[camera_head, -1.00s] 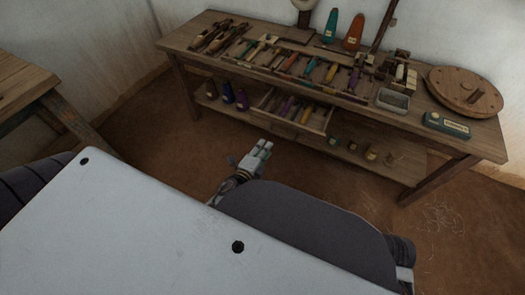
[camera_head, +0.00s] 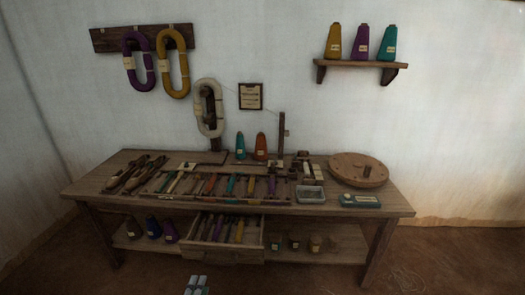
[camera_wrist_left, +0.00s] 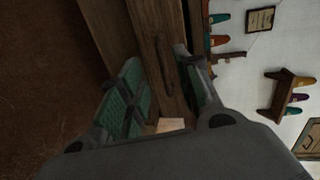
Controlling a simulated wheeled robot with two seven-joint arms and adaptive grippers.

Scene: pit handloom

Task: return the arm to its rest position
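My left gripper (camera_head: 197,286) shows only by its fingertips at the bottom edge of the head view, below and in front of the open drawer of the workbench. In the left wrist view my left gripper (camera_wrist_left: 158,58) has its two green-padded fingers apart, with nothing held between them. Wooden bench parts show beyond and between the fingers. The rest of the left arm is out of the head view. My right gripper is in neither view.
A wooden workbench (camera_head: 390,207) stands against the wall, with bobbins and tools on top. Its drawer (camera_head: 222,255) is open and holds several coloured items. A round wooden disc (camera_head: 345,172) lies at the right. A wall shelf (camera_head: 350,68) holds three cones. Bare floor lies in front.

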